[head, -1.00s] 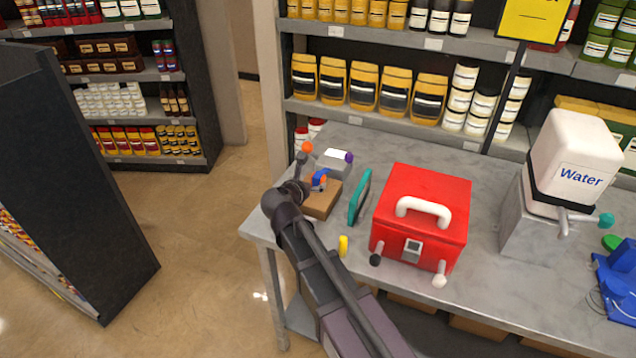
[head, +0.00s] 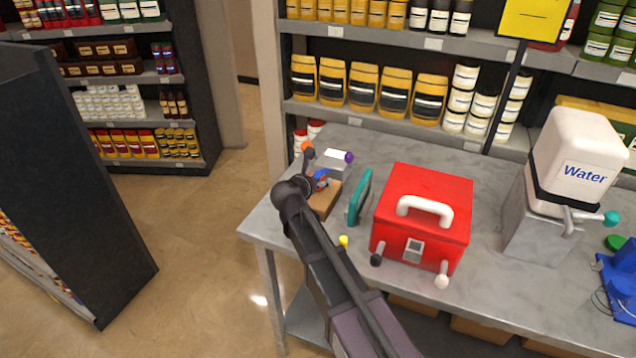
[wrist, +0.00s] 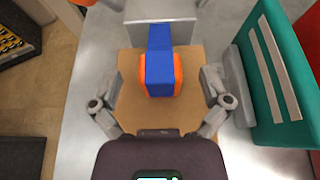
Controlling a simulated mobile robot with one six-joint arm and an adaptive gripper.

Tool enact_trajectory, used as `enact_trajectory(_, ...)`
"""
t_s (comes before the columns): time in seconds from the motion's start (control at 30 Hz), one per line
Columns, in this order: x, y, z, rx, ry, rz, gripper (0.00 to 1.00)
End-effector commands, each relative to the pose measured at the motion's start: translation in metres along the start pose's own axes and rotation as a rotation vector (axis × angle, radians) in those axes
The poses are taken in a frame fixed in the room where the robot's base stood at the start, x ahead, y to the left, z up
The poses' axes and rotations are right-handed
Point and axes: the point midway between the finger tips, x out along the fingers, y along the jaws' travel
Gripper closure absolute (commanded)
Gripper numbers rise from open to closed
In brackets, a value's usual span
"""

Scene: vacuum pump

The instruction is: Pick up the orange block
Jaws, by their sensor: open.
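The orange block (wrist: 178,73) lies on a brown board in the wrist view, mostly covered by a blue piece (wrist: 160,70) on top; only its orange sides show. In the head view the blue piece (head: 321,177) shows, partly hidden by my arm. My gripper (wrist: 160,88) is open, one finger left and one right of the block, with a gap on both sides. The block is centred between the fingers and nothing is held. I cannot tell the height of the fingertips over the board.
A teal upright panel (wrist: 275,85) stands close to the right finger. A grey box (head: 333,158) stands behind the board. A red box with a white handle (head: 425,190) and a water dispenser (head: 575,160) are further right on the grey table (head: 490,285).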

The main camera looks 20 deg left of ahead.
Motion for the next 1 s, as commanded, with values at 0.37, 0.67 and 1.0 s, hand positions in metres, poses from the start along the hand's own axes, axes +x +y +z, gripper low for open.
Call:
enact_trajectory(0.37,-0.0004,0.0005,-0.0002,0.000,0.000,0.000,0.53)
enact_trajectory(0.67,-0.0006,0.0007,-0.0003,0.000,0.000,0.001,0.93)
enact_trajectory(1.0,-0.0023,0.0010,0.0035,0.000,0.000,0.001,0.93)
